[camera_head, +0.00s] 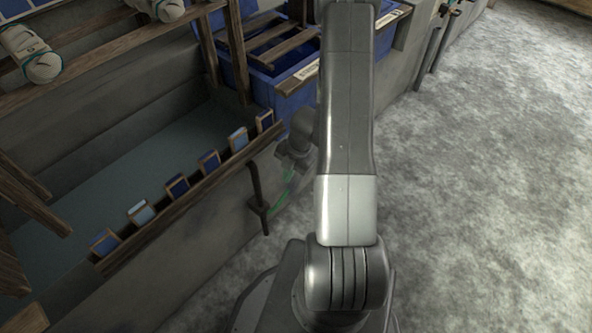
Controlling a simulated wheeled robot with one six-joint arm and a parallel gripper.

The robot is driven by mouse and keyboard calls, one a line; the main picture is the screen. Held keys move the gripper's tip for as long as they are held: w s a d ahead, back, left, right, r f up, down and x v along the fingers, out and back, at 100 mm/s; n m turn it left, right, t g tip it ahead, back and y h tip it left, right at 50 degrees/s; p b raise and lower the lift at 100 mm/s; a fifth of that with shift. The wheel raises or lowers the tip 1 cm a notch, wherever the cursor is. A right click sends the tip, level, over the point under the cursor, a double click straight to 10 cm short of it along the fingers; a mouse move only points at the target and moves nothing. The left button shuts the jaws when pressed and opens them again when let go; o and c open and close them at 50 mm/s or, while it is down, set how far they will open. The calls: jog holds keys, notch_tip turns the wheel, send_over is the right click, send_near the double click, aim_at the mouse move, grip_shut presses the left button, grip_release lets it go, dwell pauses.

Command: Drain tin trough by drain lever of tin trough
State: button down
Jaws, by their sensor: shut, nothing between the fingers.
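The tin trough (215,222) is a long grey basin on the left, with what looks like dull bluish liquid inside. A dark upright bar with a short crosspiece, apparently its drain lever (257,190), stands against the trough's outer side. My gripper (280,200) is small and partly hidden beside my arm, just right of the lever; greenish parts show at its end. It is shut and holds nothing. I cannot tell whether it touches the lever.
A wooden rail with several blue and pale tags (177,187) runs along the trough's near edge. A blue tub (270,95) with a wooden rack stands behind. White rolls (38,62) lie on beams at upper left. The grey floor (480,200) on the right is clear.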

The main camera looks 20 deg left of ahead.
jog(key=b, duration=0.8)
send_over(282, 199)
jog(key=s, duration=0.1)
notch_tip(282, 199, down, 10)
jog(key=shift+w+d+f+b, duration=0.2)
jog(key=shift+w+f+b, duration=0.2)
jog(key=shift+f, duration=0.2)
jog(key=shift+w+d+f+b, duration=0.25)
jog(key=shift+w+f, duration=0.1)
jog(key=shift+f, duration=0.25)
jog(key=shift+w+f, duration=0.25)
jog(key=shift+f, duration=0.05)
jog(key=shift+r+p, duration=0.1)
jog(key=shift+p, duration=0.45)
